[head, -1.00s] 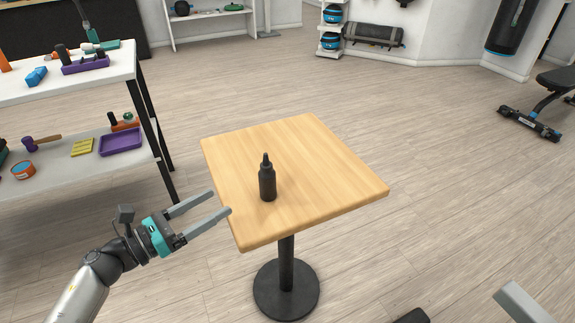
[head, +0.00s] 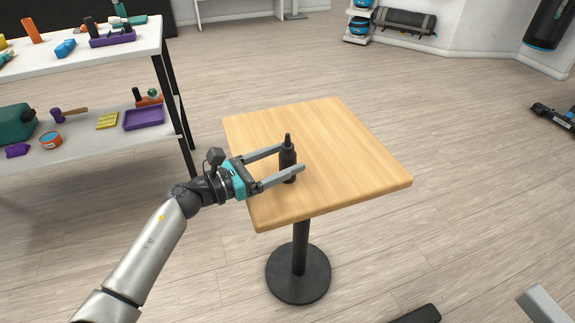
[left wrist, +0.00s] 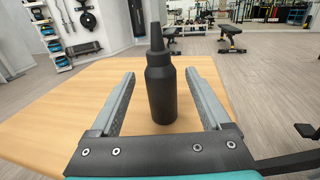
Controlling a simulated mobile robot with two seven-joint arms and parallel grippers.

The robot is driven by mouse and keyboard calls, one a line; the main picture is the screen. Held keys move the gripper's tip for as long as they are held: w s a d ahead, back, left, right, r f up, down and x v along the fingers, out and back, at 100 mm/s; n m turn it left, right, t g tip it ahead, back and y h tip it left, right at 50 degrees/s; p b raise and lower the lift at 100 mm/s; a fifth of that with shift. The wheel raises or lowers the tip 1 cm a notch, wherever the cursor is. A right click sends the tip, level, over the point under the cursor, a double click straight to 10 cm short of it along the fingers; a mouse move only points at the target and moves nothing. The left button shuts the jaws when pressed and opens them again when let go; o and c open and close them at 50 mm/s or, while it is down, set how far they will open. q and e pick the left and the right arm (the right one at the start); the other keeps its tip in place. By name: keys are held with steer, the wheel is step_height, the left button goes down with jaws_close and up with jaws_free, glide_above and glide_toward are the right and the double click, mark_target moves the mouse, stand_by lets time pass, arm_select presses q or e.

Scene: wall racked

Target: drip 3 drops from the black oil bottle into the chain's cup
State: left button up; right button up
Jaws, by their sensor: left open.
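The black oil bottle (head: 288,160) stands upright on the square wooden table (head: 350,150). My left gripper (head: 291,158) is open, with its two fingers on either side of the bottle. In the left wrist view the bottle (left wrist: 161,88) stands between the open fingers (left wrist: 160,75), with a gap on both sides. Of my right gripper, only a grey piece (head: 540,303) shows at the lower right edge; its jaw state cannot be read. I see no chain and no cup in these views.
A white two-tier shelf (head: 100,150) at the left holds several items, among them a purple tray (head: 144,118) and an orange tin (head: 50,140). The rest of the tabletop is bare. Gym equipment stands farther back, and the floor around the table is open.

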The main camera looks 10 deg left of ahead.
arm_select(q)
steer(key=x, duration=0.4)
steer(key=shift+d+f, duration=0.1)
steer(key=shift+f, duration=0.05)
steer(key=shift+c, duration=0.3)
jaws_close()
